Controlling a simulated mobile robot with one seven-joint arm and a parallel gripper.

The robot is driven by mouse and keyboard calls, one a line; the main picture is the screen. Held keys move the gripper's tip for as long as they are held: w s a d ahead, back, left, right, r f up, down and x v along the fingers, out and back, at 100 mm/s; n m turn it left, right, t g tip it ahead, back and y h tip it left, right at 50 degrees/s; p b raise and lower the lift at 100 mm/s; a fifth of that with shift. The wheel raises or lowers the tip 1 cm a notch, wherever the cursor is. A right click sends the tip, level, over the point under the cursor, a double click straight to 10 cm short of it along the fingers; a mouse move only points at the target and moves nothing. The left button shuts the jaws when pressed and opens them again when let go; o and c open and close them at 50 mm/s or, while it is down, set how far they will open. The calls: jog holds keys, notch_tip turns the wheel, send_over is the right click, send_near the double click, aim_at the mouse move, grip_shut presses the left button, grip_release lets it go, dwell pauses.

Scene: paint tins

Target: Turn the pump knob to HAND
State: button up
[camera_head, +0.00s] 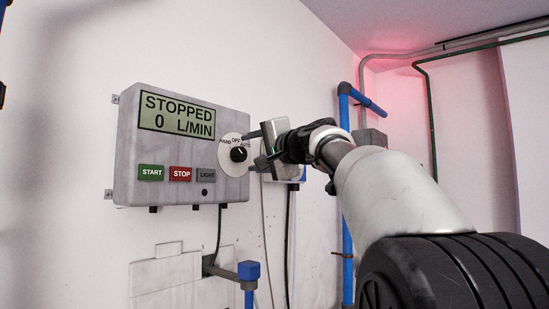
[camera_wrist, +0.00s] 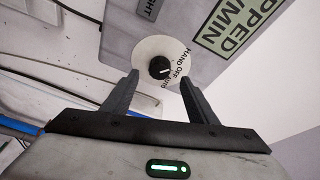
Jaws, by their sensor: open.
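The pump knob (camera_head: 238,154) is a small black knob with a white mark, on a round pale dial plate (camera_head: 228,160) lettered HAND, OFF and AUTO. In the wrist view the knob (camera_wrist: 160,68) appears between my fingertips, and its mark points roughly toward OFF. My gripper (camera_head: 255,148) is open and empty, just right of the knob in the head view. In the wrist view its two fingers (camera_wrist: 160,80) reach toward the dial, one on each side of the knob. I cannot tell whether either finger touches it. The panel display (camera_head: 177,115) reads STOPPED, 0 L/MIN.
The grey control panel (camera_head: 128,165) is on the white wall. It carries a green START button (camera_head: 151,173), a red STOP button (camera_head: 180,174) and a grey LIGHT button (camera_head: 206,175). Blue pipe (camera_head: 347,240) and cables run beside and below it.

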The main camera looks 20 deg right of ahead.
jog(key=b+v, duration=0.1)
jog(key=v, duration=1)
jog(key=shift+s+b, duration=0.35)
jog(key=shift+b, duration=0.05)
